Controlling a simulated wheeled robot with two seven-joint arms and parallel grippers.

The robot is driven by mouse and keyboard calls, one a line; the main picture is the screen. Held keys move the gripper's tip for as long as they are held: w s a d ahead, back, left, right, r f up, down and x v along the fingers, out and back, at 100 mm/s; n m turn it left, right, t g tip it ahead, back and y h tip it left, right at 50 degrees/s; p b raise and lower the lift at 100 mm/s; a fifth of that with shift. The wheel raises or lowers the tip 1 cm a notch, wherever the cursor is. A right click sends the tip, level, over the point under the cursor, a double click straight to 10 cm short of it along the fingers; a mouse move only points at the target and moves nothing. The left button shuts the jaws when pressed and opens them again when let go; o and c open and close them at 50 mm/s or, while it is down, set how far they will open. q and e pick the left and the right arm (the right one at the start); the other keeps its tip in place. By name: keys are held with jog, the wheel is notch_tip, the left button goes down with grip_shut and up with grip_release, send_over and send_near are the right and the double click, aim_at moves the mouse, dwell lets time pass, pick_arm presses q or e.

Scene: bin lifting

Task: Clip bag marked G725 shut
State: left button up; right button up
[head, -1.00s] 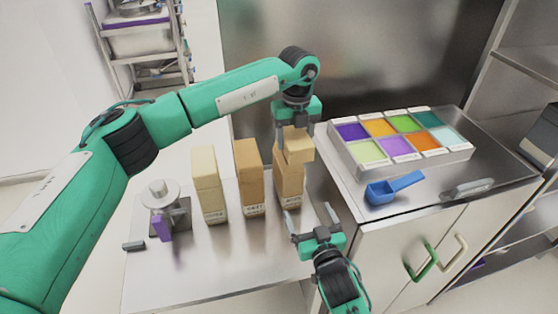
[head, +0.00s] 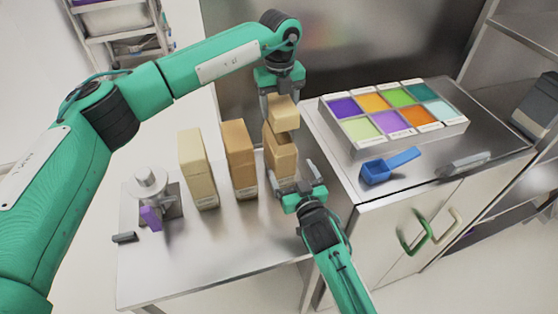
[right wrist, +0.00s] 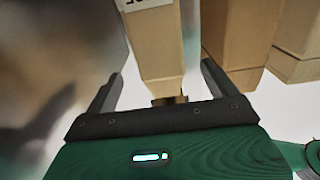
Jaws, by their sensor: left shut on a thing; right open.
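Three tan paper bags stand in a row on the metal table: a pale left bag (head: 196,170), a middle bag (head: 238,160) and a right bag (head: 279,158). Their labels are too small to read, so I cannot tell which is G725. My left gripper (head: 281,98) is shut on the folded top of the right bag. My right gripper (head: 293,178) is open, with its fingers at the lower front of that bag. In the right wrist view the bag (right wrist: 155,50) rises between the open fingers (right wrist: 160,95), its label cut off. A small dark grey piece (head: 124,237), possibly a clip, lies at the table's left.
A device with a round white top and purple part (head: 152,195) stands left of the bags. On the cabinet at right are a tray of coloured compartments (head: 398,143), a blue scoop (head: 388,166) and a grey object (head: 465,164). The table's front is clear.

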aim_at(282, 152)
jog(key=x, duration=0.8)
jog(key=shift+w, duration=0.2)
jog(key=c, duration=1.5)
pick_arm(q)
jog(key=shift+f, duration=2.5)
pick_arm(e)
jog(key=shift+o, duration=0.2)
